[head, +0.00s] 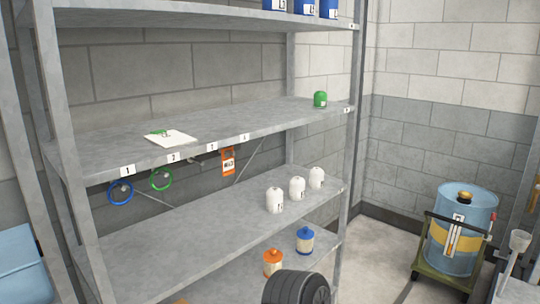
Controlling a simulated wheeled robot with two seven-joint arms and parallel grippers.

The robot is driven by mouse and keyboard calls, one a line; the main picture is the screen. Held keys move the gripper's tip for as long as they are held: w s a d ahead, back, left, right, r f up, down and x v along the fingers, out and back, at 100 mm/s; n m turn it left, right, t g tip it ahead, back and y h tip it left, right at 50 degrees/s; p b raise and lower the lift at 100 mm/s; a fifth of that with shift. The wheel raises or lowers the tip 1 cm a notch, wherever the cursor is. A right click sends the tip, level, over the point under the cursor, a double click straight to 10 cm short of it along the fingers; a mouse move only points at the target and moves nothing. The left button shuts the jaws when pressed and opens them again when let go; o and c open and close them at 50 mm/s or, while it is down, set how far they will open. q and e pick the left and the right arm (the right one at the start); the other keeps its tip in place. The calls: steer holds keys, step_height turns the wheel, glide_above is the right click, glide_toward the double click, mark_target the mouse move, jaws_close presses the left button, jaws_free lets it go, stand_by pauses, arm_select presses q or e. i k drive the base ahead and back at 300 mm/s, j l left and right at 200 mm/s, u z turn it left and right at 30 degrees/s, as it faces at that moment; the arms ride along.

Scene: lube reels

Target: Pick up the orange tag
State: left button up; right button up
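The orange tag (228,161) hangs upright below the front edge of the middle shelf, between the labels 3 and 4. It has a white patch with dark print too small to read. It hangs apart from the blue ring (121,194) and the green ring (161,180), which hang to its left under labels 1 and 2. Neither of my grippers shows in the head view, so their distance from the tag cannot be told.
The metal shelf (290,118) above holds a clipboard (170,138) and green cap (320,99). White bottles (275,201) stand on the shelf below. A dark ridged round part (297,288) shows at the bottom. A blue drum (463,228) on a cart stands right.

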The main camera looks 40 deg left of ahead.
mark_target(228, 163)
steer(key=i+l+u, duration=0.15)
steer(key=i+u, duration=0.35)
steer(key=i+l+u, duration=0.45)
steer(key=i, duration=0.15)
steer(key=i+l+u, duration=0.8)
steer(key=l+u, duration=0.15)
steer(key=i+l+u, duration=0.25)
steer(key=l+u, duration=0.25)
steer(key=l, duration=0.35)
